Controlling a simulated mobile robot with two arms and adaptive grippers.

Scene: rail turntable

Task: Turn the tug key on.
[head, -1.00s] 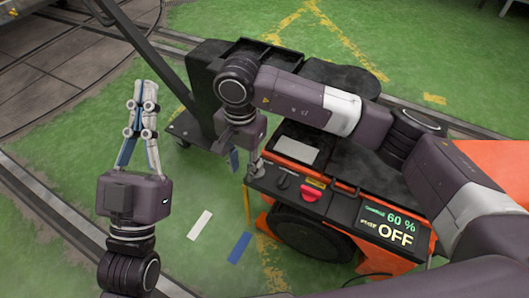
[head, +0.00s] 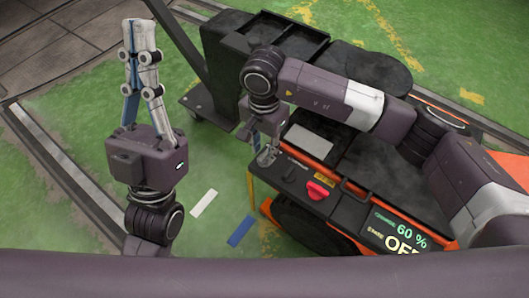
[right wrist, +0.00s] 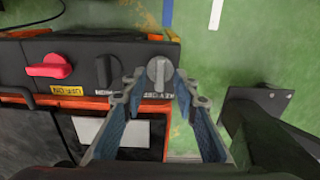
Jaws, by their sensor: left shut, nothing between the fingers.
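The orange and black tug (head: 345,165) stands right of centre in the head view. Its display (head: 393,230) reads 60 % and, partly covered, OFF. The tug key, a grey round knob with a raised bar (right wrist: 158,73), is at the panel's end in the right wrist view. My right gripper (right wrist: 158,80) is open, its fingers on either side of the key with gaps visible; in the head view the gripper (head: 265,150) mostly hides the key. My left gripper (head: 139,25) is shut and empty, pointing up at the left, away from the tug.
A black knob (right wrist: 107,70) and a red knob (right wrist: 49,67) sit beside the key on the same panel. A dark post (right wrist: 265,130) stands close to the right finger in the wrist view. Green floor (head: 60,200) is clear at the left.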

